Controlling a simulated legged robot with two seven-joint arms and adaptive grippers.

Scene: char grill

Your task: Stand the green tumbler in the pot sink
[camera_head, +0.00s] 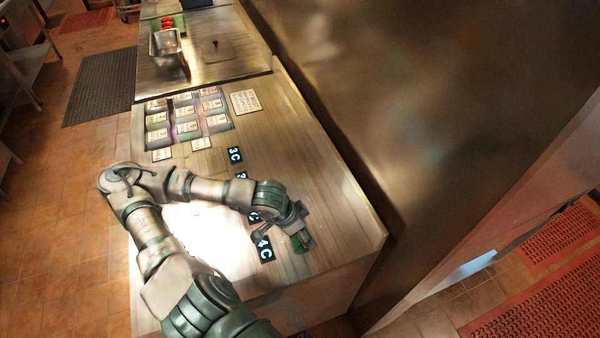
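A small green thing (301,242), probably the green tumbler, is at the fingers of my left gripper (298,232), low over the near right part of the wooden-looking counter. The gripper covers most of it, so its full shape is hidden. I cannot tell whether the fingers are closed on it or whether it touches the counter. My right gripper is not in view. I see nothing that is clearly the pot sink. A rectangular steel basin (168,46) stands on the far counter.
The counter (330,205) carries dark number tags (264,248) in a row and several printed cards (187,127). A steel wall (400,100) rises along the right. Red items on a green board (174,22) lie at the far end. Tiled floor with a dark mat (100,87) lies left.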

